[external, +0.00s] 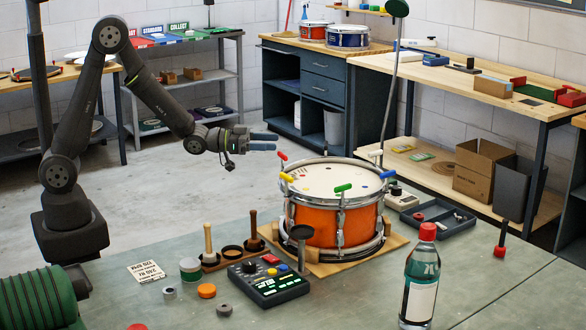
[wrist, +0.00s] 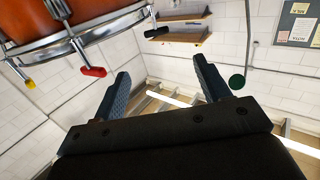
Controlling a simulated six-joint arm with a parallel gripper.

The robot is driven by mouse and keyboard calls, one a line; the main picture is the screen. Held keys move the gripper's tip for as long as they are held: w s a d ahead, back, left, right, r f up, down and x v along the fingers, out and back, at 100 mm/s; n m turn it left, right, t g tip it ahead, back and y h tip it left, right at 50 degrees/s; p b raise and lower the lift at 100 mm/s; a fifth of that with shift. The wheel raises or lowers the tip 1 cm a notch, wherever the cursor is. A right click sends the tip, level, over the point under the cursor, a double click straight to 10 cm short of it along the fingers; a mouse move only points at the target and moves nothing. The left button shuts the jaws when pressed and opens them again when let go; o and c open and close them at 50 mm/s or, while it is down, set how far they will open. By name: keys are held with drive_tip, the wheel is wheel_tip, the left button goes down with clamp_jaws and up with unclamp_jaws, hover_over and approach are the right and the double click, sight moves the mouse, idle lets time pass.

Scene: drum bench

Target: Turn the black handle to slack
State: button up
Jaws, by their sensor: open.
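The drum (external: 335,215) has an orange shell and metal rims and stands on a wooden board on the bench. Coloured handles sit around its top rim: red (external: 283,156), yellow (external: 287,177), green (external: 342,188) and blue (external: 388,174). In the wrist view a black handle (wrist: 156,32) shows at the drum's right edge, beyond the red one. I cannot clearly make out the black handle in the external view. My gripper (external: 268,141) is open and empty, above and left of the drum, apart from every handle. Its spread fingers also show in the wrist view (wrist: 160,78).
A control box (external: 268,283), a black-topped post (external: 301,240) and wooden-handled tools (external: 208,243) stand in front of the drum. A bottle (external: 420,278) stands at front right. A parts tray (external: 438,218) and a tall thin stand (external: 391,75) are right of the drum.

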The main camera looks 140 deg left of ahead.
approach(326, 143)
drive_tip(key=shift+m, duration=0.3)
drive_tip(key=x, duration=1)
drive_tip(key=c, duration=1)
drive_tip(key=shift+n+g+y, duration=0.7)
drive_tip(key=shift+n+g, duration=0.1)
drive_tip(key=shift+g, duration=0.1)
drive_tip(key=o, duration=1)
